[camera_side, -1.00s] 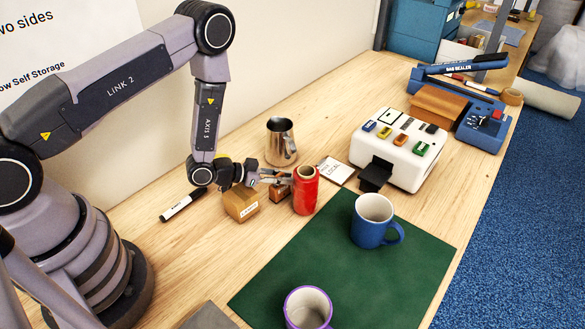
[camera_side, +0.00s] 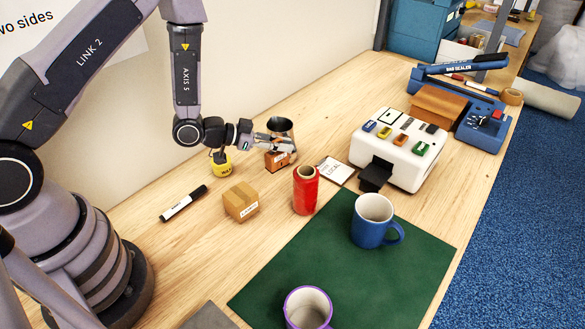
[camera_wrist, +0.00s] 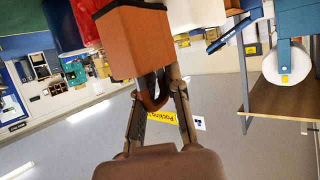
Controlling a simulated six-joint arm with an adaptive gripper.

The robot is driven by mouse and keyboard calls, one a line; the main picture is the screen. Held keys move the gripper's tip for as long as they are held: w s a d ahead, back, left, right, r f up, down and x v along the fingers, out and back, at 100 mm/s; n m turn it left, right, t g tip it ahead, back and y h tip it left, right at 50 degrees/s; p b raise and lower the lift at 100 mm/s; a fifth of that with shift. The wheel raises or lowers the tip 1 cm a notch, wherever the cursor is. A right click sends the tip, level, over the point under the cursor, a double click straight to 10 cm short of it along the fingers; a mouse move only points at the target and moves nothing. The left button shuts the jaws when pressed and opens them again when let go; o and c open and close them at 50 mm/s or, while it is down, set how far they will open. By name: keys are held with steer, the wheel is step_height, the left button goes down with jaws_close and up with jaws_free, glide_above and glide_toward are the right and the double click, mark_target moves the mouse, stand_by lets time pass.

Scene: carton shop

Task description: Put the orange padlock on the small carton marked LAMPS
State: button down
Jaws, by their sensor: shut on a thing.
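The orange padlock (camera_side: 277,161) hangs from my gripper (camera_side: 284,146), in front of the metal pitcher in the side view. It appears to be above the table. In the wrist view, its orange-brown body (camera_wrist: 137,42) fills the top centre, with its shackle between the fingers of my gripper (camera_wrist: 160,85). The small carton (camera_side: 240,202) stands on the table, left of and nearer the camera than the padlock. Its top is bare, and its white label is too small to read surely.
A red spool (camera_side: 305,190) stands right of the carton. A yellow object (camera_side: 221,165) sits behind the carton under my wrist. The metal pitcher (camera_side: 281,128) is close behind my gripper. A marker (camera_side: 184,203) lies left. A blue mug (camera_side: 373,218) stands on the green mat (camera_side: 350,285).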

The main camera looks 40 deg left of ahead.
steer(key=s+a+r+m+g+h, duration=0.3)
steer(key=s+r+m+g+h, duration=0.1)
steer(key=s+m+g, duration=0.3)
glide_above(246, 194)
steer(key=shift+h, duration=0.3)
step_height(246, 194, down, 8)
steer(key=shift+f, duration=0.1)
steer(key=c, duration=1.2)
jaws_free()
steer(key=shift+o, duration=0.2)
